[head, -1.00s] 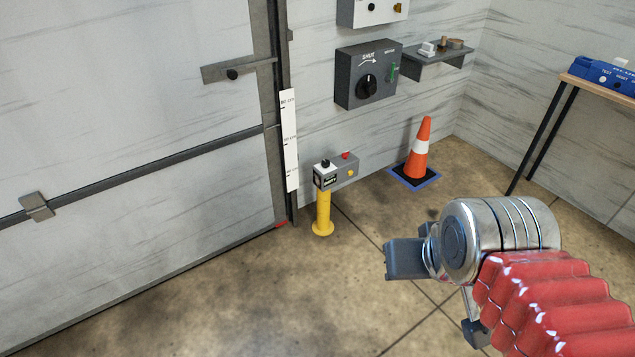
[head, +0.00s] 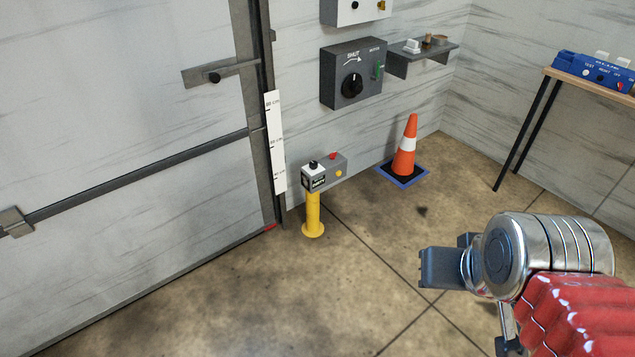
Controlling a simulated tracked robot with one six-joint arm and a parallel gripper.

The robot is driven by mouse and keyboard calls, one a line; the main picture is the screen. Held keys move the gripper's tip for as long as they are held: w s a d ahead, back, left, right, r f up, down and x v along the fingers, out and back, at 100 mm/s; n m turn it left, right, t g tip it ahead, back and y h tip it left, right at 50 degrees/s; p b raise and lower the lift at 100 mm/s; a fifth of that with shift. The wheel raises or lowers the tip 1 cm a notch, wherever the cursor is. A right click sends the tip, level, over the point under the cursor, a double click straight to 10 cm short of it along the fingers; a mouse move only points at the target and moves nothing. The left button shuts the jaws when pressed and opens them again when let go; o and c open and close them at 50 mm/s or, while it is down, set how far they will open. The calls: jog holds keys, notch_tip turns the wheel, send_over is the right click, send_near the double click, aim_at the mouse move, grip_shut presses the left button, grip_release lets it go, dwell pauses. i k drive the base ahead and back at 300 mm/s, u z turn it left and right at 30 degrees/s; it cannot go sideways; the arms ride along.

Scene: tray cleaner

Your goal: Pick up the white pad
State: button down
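A small white block-like thing (head: 412,46), possibly the white pad, sits on the left part of a grey wall shelf (head: 425,54). It is too small to be sure of. My gripper (head: 455,258) is at the lower right, over the open floor, well in front of and below the shelf. Its dark grey jaws point left, and nothing shows held in them. The gap between the jaws is not clear from this angle.
A brown item (head: 440,40) shares the shelf. A grey switch box (head: 352,75) hangs left of it. An orange cone (head: 406,150) and yellow post (head: 313,213) stand on the floor. A table (head: 600,85) with a blue box (head: 592,70) is at right. The middle floor is clear.

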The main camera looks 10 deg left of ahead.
aim_at(411, 46)
jog(key=z, duration=0.05)
jog(key=i, duration=1)
